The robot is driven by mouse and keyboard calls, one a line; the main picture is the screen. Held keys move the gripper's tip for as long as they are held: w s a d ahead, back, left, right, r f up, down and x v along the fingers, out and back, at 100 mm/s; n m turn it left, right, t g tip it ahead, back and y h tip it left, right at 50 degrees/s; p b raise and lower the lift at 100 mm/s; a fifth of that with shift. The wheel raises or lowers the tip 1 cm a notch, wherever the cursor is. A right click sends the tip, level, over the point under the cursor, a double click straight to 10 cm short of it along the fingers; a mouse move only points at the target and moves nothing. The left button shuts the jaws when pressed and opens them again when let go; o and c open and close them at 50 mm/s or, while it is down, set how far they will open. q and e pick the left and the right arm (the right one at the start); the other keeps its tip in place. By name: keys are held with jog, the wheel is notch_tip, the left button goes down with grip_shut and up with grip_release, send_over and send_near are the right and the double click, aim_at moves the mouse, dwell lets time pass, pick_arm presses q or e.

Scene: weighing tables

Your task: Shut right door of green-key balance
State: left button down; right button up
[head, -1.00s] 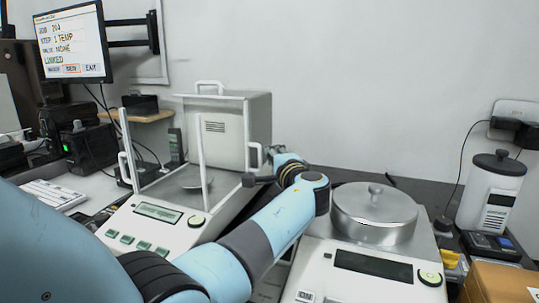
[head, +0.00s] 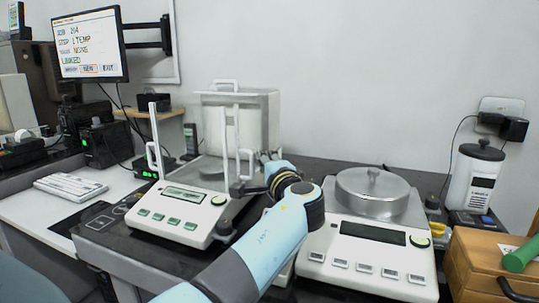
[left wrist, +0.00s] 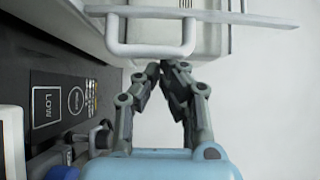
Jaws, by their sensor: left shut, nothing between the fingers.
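The green-key balance (head: 172,214) stands on the dark table left of centre in the head view, with clear draft-shield panels and green keys in front. Its right door carries a white loop handle (head: 246,166), close to the shield's front right upright. My left gripper (head: 264,158) is at this right side, just behind the handle, its fingertips partly hidden. In the left wrist view the handle (left wrist: 150,51) is just above my left gripper (left wrist: 162,68), whose fingers come together with nothing between them. Whether they touch the handle is unclear. My right gripper is out of view.
A second balance (head: 369,262) with a round metal cover (head: 372,192) stands close to the right of my left arm. A wooden box (head: 480,262) and a white canister (head: 476,180) are farther right. A monitor (head: 90,45) and keyboard (head: 70,186) are at left.

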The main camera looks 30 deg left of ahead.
pick_arm(q)
jog(key=s, duration=0.2)
jog(key=s+d+p, duration=0.1)
jog(key=s, duration=0.1)
jog(key=shift+f, duration=0.15)
jog(key=shift+s, duration=0.1)
jog(key=shift+d+f, duration=0.1)
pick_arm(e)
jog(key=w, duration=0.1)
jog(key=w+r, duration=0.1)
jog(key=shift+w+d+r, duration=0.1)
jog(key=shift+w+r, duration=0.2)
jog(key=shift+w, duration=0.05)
